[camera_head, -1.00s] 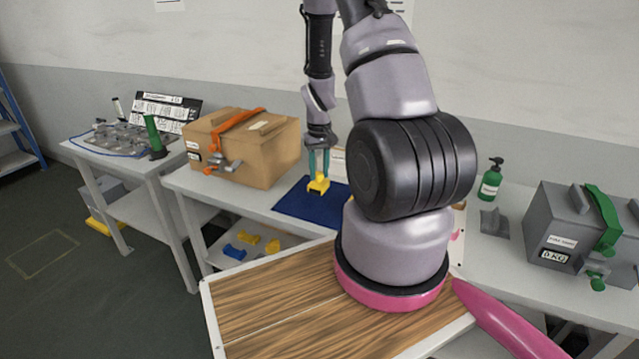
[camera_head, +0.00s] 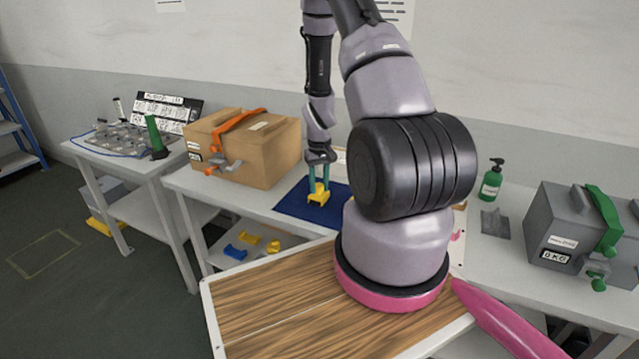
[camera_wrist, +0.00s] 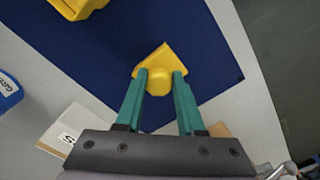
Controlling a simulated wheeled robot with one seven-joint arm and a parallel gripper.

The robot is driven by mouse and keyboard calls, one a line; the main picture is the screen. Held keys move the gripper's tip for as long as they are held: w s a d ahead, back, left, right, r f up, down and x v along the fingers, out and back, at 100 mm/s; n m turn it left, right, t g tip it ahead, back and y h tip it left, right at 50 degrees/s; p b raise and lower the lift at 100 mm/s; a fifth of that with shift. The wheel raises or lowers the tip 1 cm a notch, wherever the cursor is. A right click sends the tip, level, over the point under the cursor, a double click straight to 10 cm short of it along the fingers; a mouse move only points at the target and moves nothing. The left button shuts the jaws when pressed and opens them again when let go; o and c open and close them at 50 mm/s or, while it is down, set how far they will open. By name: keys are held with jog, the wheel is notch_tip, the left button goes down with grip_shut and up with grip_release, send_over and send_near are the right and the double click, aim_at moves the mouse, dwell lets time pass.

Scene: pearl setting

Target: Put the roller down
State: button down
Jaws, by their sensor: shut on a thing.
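My gripper (camera_head: 318,184), with its two green fingers also in the wrist view (camera_wrist: 160,84), is shut on a small yellow roller (camera_wrist: 159,79). In the wrist view its rounded end shows between the fingertips, with a yellow angular part (camera_wrist: 160,55) just beyond it. I cannot tell whether the two are one piece. In the head view the yellow roller (camera_head: 318,196) is low over the dark blue mat (camera_head: 293,207) on the grey bench. Whether it touches the mat is unclear.
Another yellow piece (camera_wrist: 78,6) lies on the mat in the wrist view. A brown box (camera_head: 262,155) with an orange strap stands left of the mat. A green bottle (camera_head: 491,181) and grey box (camera_head: 562,228) stand at right. Bare mat surrounds the fingertips.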

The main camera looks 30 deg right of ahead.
jog(key=c, duration=0.5)
grip_release()
jog(key=shift+s+f, duration=0.1)
notch_tip(320, 180, up, 14)
notch_tip(320, 180, up, 19)
jog(key=m+t, duration=0.1)
jog(key=t, duration=0.2)
send_over(319, 186)
jog(key=s+a, duration=0.5)
jog(key=a, duration=0.2)
jog(key=s+a+r+t, duration=0.1)
jog(key=s+a+r, duration=0.1)
jog(key=s+r, duration=0.2)
jog(key=s+a+r+m+t+y, duration=0.1)
jog(key=s+a+r, duration=0.1)
jog(key=s+r, duration=0.2)
jog(key=s+a+r+t+y, duration=0.1)
jog(key=s+a+r+t, duration=0.1)
jog(key=s+r, duration=0.2)
jog(key=shift+s+a+r+m, duration=0.1)
jog(key=shift+s+r+m, duration=0.1)
jog(key=shift+s, duration=0.4)
jog(key=shift+s+r+m, duration=0.1)
jog(key=shift+s+m, duration=0.1)
jog(key=shift+s, duration=0.35)
